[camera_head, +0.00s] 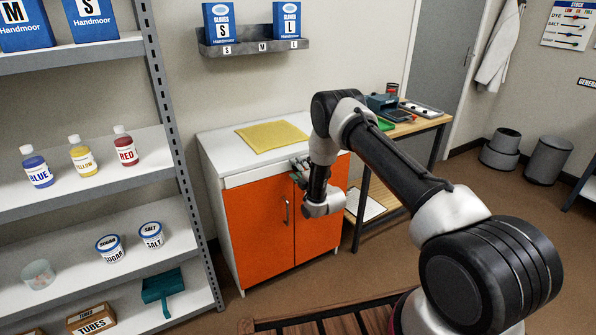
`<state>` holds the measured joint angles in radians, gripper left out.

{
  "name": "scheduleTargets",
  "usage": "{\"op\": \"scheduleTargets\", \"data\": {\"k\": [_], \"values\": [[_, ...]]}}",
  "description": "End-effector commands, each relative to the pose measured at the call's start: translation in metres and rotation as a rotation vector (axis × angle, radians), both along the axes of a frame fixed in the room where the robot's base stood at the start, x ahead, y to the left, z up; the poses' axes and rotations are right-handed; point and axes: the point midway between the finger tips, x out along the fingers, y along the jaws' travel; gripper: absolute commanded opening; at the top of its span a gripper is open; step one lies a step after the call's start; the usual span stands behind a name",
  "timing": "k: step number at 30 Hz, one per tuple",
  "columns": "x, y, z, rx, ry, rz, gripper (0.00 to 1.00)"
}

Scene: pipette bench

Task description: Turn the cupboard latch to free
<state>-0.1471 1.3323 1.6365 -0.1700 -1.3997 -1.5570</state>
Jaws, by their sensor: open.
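The orange cupboard (258,235) with a white top stands against the wall at the middle of the view. It has two doors, and both look shut. A metal handle (286,210) is on the left door near the seam. My arm reaches in from the lower right, and my gripper (296,169) is at the upper front of the cupboard, near the top of the seam between the doors. It is open. The latch cannot be made out; my gripper and wrist cover part of that area. Whether the gripper touches the latch cannot be told.
A yellow cloth or mat (272,136) lies on the cupboard top. A wooden bench (428,124) with equipment stands right of the cupboard. A grey shelf unit (168,115) with bottles and tubs is at the left. Two grey bins (547,160) stand far right.

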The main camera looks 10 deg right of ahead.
Motion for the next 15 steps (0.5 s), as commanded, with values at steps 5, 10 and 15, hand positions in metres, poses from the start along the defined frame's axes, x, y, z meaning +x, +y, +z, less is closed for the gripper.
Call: {"op": "scheduleTargets", "data": {"k": [5, 10, 15], "values": [[-0.012, -0.004, 0.0, 0.0, 0.002, -0.001, 0.53], [-0.046, -0.015, 0.0, 0.0, 0.003, 0.0, 0.53], [-0.082, -0.027, -0.001, 0.0, 0.003, -0.001, 0.53]]}}
